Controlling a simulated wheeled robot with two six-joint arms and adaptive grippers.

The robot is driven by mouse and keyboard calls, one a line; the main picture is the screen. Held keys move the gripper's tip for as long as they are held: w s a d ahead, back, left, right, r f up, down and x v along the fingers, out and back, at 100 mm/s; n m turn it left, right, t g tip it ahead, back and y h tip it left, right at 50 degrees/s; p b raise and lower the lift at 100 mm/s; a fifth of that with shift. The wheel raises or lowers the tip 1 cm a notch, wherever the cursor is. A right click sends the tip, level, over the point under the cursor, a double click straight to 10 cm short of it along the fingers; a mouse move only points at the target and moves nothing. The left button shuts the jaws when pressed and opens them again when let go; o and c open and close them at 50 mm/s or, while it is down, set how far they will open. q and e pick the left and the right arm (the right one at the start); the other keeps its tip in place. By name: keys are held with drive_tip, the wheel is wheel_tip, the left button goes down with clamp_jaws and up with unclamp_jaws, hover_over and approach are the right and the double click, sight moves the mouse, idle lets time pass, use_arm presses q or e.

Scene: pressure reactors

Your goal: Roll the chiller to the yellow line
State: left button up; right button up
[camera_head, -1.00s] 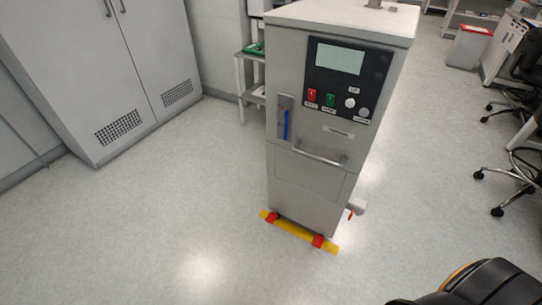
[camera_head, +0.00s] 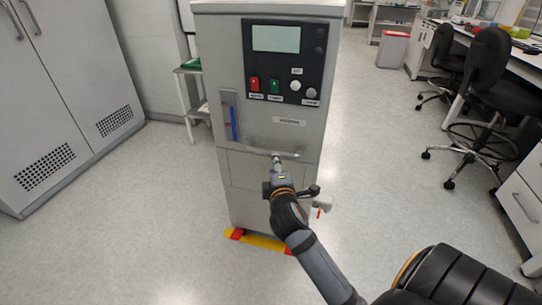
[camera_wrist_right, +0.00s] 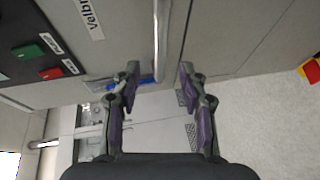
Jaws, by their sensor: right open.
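The chiller (camera_head: 272,130) is a tall grey cabinet with a screen and buttons, standing upright in the middle of the head view. Its horizontal bar handle (camera_head: 245,150) crosses the front; in the wrist view the handle (camera_wrist_right: 162,35) lies ahead, lined up between the two fingers. My right gripper (camera_head: 277,158) is at the handle, and in the wrist view the right gripper (camera_wrist_right: 159,70) is open with nothing clasped. My left gripper is out of view.
A grey cabinet (camera_head: 60,90) stands at the left. Black chairs (camera_head: 485,75) and a bench with drawers (camera_head: 520,210) are on the right. A white bin with a red lid (camera_head: 394,48) is farther back. The floor in front of the chiller is clear.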

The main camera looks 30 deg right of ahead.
sight(288, 143)
drive_tip(key=b+x, duration=0.1)
drive_tip(key=x, duration=0.8)
drive_tip(key=shift+w+d+f+b, duration=0.1)
drive_tip(key=shift+w+b, duration=0.05)
drive_tip(key=shift+b, duration=0.2)
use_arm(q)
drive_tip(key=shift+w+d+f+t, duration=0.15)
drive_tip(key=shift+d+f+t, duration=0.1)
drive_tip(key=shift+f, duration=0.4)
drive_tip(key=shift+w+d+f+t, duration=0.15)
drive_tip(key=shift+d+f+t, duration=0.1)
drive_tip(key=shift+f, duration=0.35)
use_arm(e)
drive_tip(key=shift+c, duration=0.4)
clamp_jaws()
